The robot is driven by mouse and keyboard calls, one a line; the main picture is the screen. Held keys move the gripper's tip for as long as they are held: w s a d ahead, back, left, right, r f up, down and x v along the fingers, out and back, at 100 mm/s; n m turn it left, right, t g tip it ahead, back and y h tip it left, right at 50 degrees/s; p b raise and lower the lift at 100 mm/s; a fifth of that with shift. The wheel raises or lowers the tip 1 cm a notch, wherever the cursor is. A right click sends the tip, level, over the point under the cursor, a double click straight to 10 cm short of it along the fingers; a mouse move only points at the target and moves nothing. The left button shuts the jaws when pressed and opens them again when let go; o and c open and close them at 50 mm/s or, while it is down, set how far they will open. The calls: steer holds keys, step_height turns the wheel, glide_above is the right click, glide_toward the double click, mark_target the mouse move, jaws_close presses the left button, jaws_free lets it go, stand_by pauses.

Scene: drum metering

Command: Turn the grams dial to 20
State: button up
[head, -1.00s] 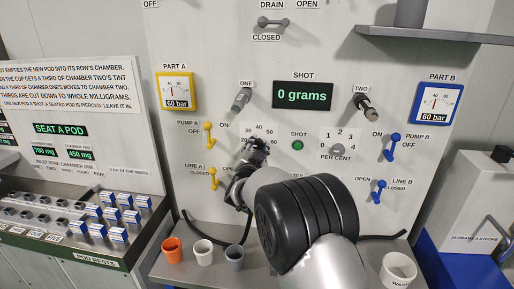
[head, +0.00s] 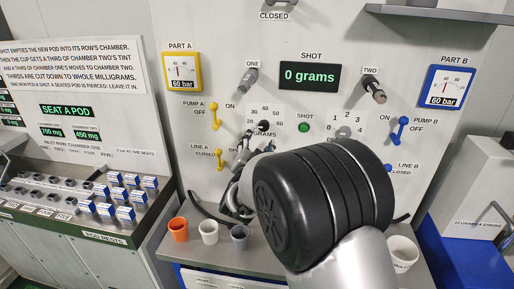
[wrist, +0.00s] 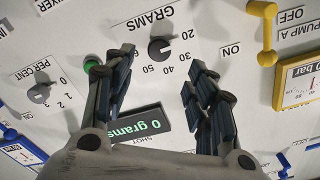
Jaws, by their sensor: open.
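The grams dial (head: 264,126) is a small dark round knob on the pale panel, under a printed arc of numbers. In the wrist view, which is turned over, the knob (wrist: 159,50) carries a short light mark on its 20 side. I cannot read the exact setting. My gripper (wrist: 160,62) is open and empty, with one finger on each side of the dial's face in that view. In the head view my gripper (head: 243,160) is below and left of the dial, apart from it, partly hidden by my arm.
The shot display (head: 310,76) reads 0 grams. A green shot button (head: 303,127) and the per cent dial (wrist: 39,93) are beside the grams dial. The yellow pump A lever (head: 215,117) is to the left. Cups, including an orange one (head: 178,229), stand on the ledge below.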

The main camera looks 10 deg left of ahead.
steer(key=shift+s, duration=1.25)
